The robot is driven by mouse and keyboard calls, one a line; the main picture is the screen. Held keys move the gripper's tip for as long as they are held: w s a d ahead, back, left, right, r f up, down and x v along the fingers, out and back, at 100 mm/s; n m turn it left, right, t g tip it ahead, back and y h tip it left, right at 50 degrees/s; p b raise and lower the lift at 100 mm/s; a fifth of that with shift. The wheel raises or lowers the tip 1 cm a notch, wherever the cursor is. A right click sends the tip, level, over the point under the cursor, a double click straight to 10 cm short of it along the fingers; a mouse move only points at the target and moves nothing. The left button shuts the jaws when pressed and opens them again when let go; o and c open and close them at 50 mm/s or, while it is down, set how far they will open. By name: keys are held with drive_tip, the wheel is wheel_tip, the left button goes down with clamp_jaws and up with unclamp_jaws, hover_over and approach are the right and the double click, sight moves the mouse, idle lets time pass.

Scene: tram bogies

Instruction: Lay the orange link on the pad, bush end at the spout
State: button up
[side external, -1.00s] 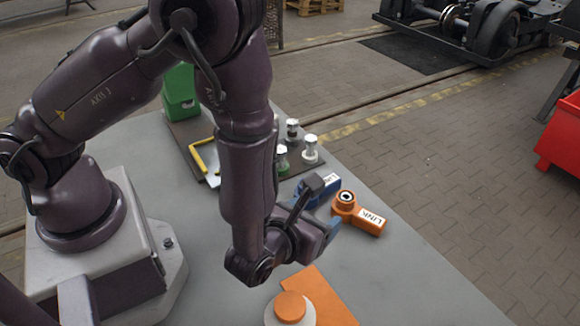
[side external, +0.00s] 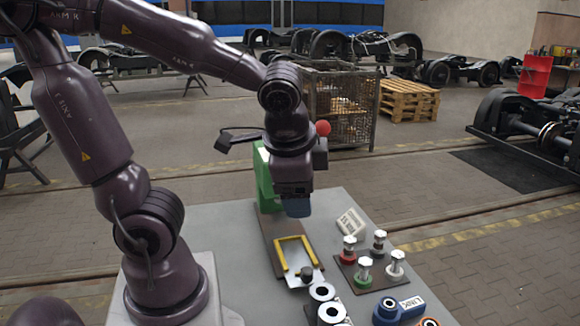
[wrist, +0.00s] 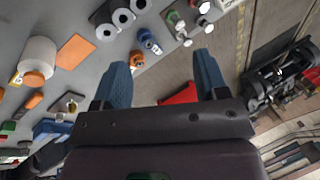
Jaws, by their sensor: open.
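My gripper (side external: 297,208) is up near the green block, well away from the links, with its blue fingers pointing down. In the wrist view my gripper (wrist: 162,68) has its two fingers wide apart with nothing between them. The orange link (side external: 428,322) shows only as an orange ring at the bottom edge of the side view, beside the blue link (side external: 402,308). In the wrist view a small orange part (wrist: 136,59), likely the orange link, lies by the blue link (wrist: 149,41). An orange square pad (wrist: 75,51) lies beside a white bottle (wrist: 37,56) with an orange tip, perhaps the spout.
A green block (side external: 266,180) stands behind my gripper. A yellow U-shaped frame (side external: 280,258) lies in front of it. Several bolts stand on a brown board (side external: 350,268), near a white label card (side external: 350,222). Black-and-white rings (side external: 322,292) stand at the front.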

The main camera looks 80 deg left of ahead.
drive_tip(key=shift+o, duration=0.5)
drive_tip(key=r+n+t+h, duration=0.1)
drive_tip(key=s+d+r+n+t+h, duration=0.1)
drive_tip(key=r, duration=0.1)
drive_tip(key=s+d+r+n+t+h, duration=0.1)
drive_tip(key=shift+r+n, duration=0.2)
drive_tip(key=shift+n, duration=0.2)
